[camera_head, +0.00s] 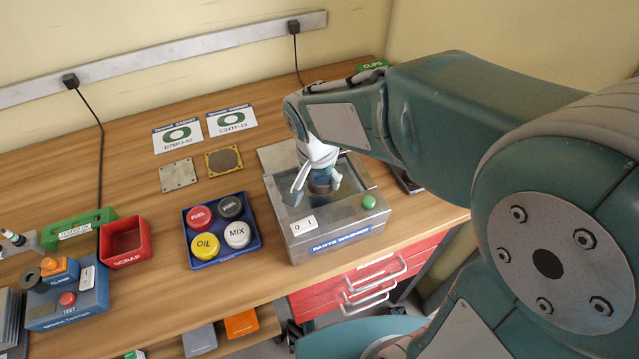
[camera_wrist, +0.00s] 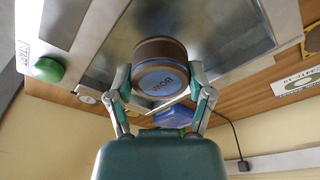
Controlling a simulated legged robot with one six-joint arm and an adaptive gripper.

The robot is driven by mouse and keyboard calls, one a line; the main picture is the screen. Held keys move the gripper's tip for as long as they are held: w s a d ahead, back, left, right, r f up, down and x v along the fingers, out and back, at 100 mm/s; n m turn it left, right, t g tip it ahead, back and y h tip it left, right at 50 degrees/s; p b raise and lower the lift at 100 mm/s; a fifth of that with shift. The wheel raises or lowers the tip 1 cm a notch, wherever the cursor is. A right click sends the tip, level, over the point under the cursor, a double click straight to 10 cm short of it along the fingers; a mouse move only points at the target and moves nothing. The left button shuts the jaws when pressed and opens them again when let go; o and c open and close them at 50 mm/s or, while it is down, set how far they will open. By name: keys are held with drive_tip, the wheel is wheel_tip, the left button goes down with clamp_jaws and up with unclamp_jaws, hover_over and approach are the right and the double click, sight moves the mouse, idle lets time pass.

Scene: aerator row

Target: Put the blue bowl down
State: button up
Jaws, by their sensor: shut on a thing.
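My gripper (camera_head: 312,172) points down over the open basin of the metal parts washer (camera_head: 352,227). In the head view the bowl (camera_head: 321,184) is small and partly hidden by the fingers. I cannot tell whether it touches the basin floor or hangs just above it.
A blue tray (camera_head: 213,262) with several coloured caps stands left of the washer. Further left are a red scrap bin (camera_head: 126,243) and a test unit (camera_head: 70,312). Metal plates (camera_head: 178,175) and sign cards (camera_head: 178,136) lie behind. Bare wood shows between them.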

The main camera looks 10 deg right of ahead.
sight(319, 187)
drive_tip(key=shift+w+a+f, duration=0.1)
drive_tip(key=shift+f, duration=0.8)
drive_tip(key=shift+w+a+f, duration=0.1)
drive_tip(key=shift+f, duration=0.8)
drive_tip(key=o, duration=1.1)
drive_tip(key=shift+f, duration=0.1)
drive_tip(key=r, duration=0.4)
drive_tip(key=s+r, duration=0.1)
drive_tip(key=r, duration=0.7)
drive_tip(key=shift+s+a, duration=0.3)
drive_tip(key=shift+a, duration=0.1)
drive_tip(key=shift+s+d+r+n+t+y, duration=0.15)
drive_tip(key=shift+s+d+r+n+t, duration=0.65)
drive_tip(key=shift+s+d, duration=1.1)
drive_tip(key=shift+s+d+r+n+t+y, duration=0.1)
drive_tip(key=shift+s+d+r+n+t, duration=0.3)
drive_tip(key=shift+s+d+n, duration=1.15)
drive_tip(key=shift+s+d+r+n+t+y, duration=0.15)
drive_tip(key=shift+s+d+r+n+t, duration=0.5)
drive_tip(key=shift+s+d, duration=1.6)
